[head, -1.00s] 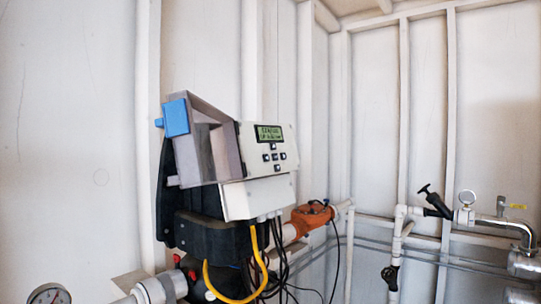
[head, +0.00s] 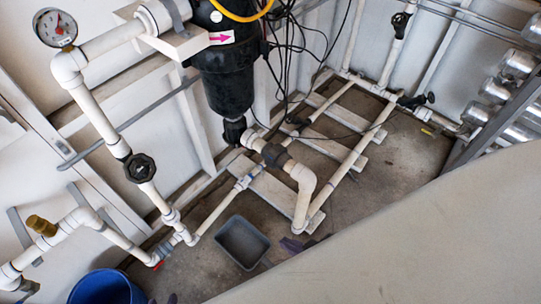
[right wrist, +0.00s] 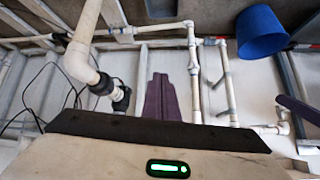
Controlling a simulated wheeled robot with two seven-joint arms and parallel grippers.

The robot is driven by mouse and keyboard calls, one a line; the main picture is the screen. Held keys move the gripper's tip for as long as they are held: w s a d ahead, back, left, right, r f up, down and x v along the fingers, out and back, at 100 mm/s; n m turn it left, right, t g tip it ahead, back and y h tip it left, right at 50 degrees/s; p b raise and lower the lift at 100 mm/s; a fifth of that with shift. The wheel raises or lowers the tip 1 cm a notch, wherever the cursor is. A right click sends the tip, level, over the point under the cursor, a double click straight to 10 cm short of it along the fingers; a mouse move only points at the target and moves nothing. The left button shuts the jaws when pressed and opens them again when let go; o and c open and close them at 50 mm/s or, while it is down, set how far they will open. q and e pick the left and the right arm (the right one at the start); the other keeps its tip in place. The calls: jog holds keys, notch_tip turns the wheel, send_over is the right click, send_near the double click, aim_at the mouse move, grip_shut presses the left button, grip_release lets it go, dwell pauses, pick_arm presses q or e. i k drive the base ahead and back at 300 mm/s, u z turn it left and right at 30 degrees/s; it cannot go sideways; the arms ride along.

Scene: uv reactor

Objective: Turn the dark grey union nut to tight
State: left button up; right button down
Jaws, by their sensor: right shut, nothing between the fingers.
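The dark grey union nut (head: 275,155) sits around the white pipe to the right below the black filter housing, just before the elbow. In the right wrist view a dark nut (right wrist: 103,84) on the white pipe at the left appears to be the same one. My right gripper (right wrist: 163,76) is shut and empty, apart from the nut and to its right there. Its purple-grey tips (head: 290,245) show in the head view below the pipe elbow. Only dark tips of my left gripper (head: 162,299) show at the bottom edge, far from the nut.
A grey tray (head: 243,242) and a blue bucket (head: 106,288) stand on the floor. The black filter housing (head: 225,85) with hanging cables is above the nut. White pipes with a black-handled valve (head: 140,168) run at the left. A pressure gauge (head: 55,27) is at top left.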

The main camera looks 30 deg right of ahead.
aim_at(272, 156)
jog(key=u, duration=0.15)
jog(key=k, duration=0.95)
jog(key=z, duration=1.25)
jog(key=i, duration=0.75)
jog(key=u, duration=0.65)
jog(key=i, duration=0.5)
jog(key=u, duration=0.55)
